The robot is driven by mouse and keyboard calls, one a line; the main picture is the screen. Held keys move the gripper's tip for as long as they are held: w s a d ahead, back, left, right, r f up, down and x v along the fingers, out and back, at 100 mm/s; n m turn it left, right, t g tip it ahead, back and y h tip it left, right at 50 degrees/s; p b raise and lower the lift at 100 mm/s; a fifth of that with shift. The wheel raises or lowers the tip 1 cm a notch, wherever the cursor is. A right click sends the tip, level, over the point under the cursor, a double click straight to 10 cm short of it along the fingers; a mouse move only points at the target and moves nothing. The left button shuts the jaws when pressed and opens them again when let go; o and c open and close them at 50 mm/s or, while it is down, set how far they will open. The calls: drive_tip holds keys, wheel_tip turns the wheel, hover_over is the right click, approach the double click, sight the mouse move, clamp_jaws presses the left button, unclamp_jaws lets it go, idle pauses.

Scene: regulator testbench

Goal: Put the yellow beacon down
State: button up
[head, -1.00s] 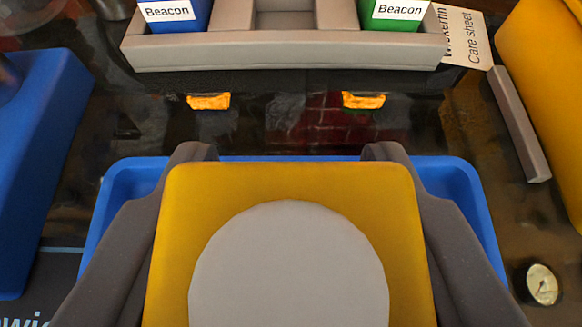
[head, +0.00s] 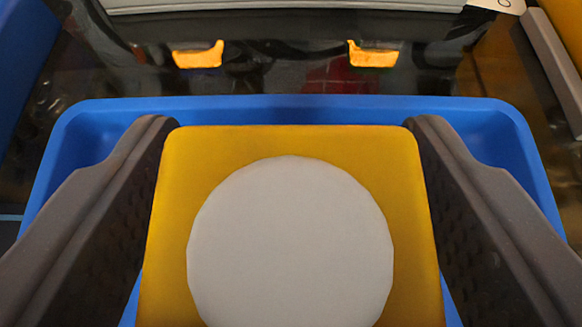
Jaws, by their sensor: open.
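The yellow beacon (head: 290,143) is a yellow block with a large pale grey disc on its top. It sits within the outline of the blue tray (head: 290,104) in the head view. The tray's rim shows behind it and at both sides. My gripper (head: 288,127) is open, with one dark finger on each side of the beacon. Strips of blue show between the fingers and the beacon's sides near the bottom of the picture. The beacon's underside is hidden, so I cannot see its contact with the tray floor.
A grey holder (head: 290,6) crosses the top edge, beyond a dark glossy surface with two orange glows. A grey bar (head: 550,60) and part of a yellow object lie at upper right. A blue object (head: 22,60) is at upper left.

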drive_tip(key=shift+r, duration=0.1)
drive_tip(key=shift+s+r, duration=0.15)
drive_tip(key=shift+s, duration=0.1)
drive_tip(key=p+v, duration=0.1)
drive_tip(key=v, duration=1)
wheel_tip(320, 180, up, 22)
drive_tip(key=s+t, duration=0.2)
drive_tip(key=s+r, duration=0.6)
drive_tip(key=r, duration=0.4)
drive_tip(key=s+a+r+t, duration=0.1)
drive_tip(key=s+r, duration=0.6)
drive_tip(key=r, duration=0.3)
drive_tip(key=shift+a+r, duration=0.25)
drive_tip(key=shift+r, duration=0.15)
drive_tip(key=shift+s, duration=0.1)
